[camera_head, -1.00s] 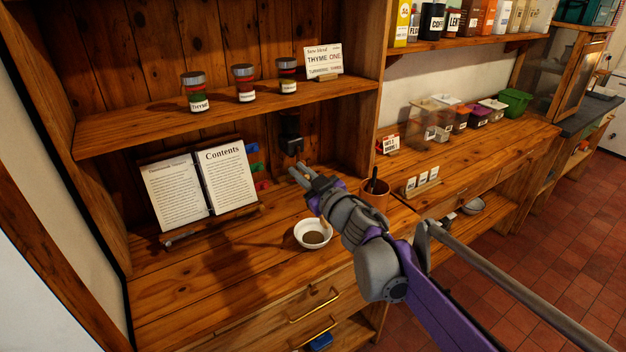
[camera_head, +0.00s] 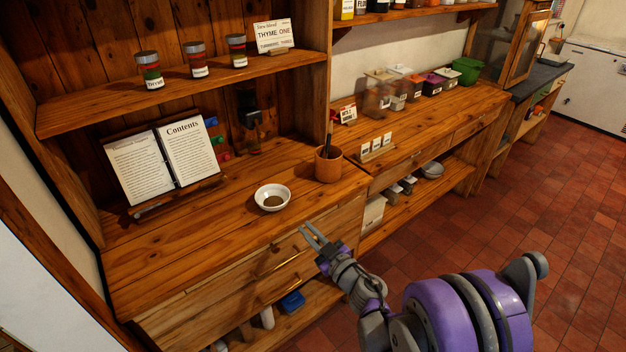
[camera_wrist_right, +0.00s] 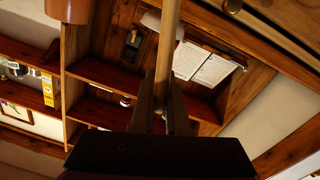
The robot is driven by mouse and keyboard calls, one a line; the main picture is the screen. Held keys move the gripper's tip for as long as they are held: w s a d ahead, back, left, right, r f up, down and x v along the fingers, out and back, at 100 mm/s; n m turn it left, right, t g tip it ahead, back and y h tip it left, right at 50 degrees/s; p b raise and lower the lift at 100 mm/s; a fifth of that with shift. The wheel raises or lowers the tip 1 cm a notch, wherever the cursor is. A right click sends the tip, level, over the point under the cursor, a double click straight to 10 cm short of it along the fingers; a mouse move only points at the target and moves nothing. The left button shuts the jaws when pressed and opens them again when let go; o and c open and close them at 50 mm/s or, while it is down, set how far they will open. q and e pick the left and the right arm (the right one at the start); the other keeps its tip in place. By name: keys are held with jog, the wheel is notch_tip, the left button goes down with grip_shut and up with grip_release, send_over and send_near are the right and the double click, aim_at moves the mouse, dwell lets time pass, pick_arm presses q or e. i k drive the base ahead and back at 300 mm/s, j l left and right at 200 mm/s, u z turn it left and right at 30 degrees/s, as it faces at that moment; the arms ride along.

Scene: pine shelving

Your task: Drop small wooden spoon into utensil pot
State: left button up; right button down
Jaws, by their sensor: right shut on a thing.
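The utensil pot (camera_head: 328,168) is a terracotta-brown cylinder on the counter, right of the white bowl, with a dark utensil standing in it. My right gripper (camera_head: 312,238) is in front of the counter edge, below and left of the pot and apart from it. In the right wrist view, its fingers (camera_wrist_right: 164,108) are shut on a pale wooden handle, the small wooden spoon (camera_wrist_right: 168,45), which runs up past the top edge. The spoon's far end is out of that view, and the spoon is hard to make out in the head view. My left gripper is not in view.
A white bowl (camera_head: 272,198) with brown contents sits near the counter's front. An open book (camera_head: 163,162) on a stand is at the left. Small cards (camera_head: 376,146) stand right of the pot. Drawers with handles are below the counter; the floor at right is clear.

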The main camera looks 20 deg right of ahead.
aim_at(327, 180)
jog(key=i+l, duration=0.1)
jog(key=l, duration=0.55)
jog(key=i+l, duration=0.1)
jog(key=l, duration=0.55)
jog(key=i+l, duration=0.1)
jog(key=l, duration=0.5)
jog(key=i+l, duration=0.1)
jog(key=l, duration=0.55)
jog(key=i+l+u, duration=0.15)
jog(key=l, duration=0.75)
jog(key=k, duration=0.05)
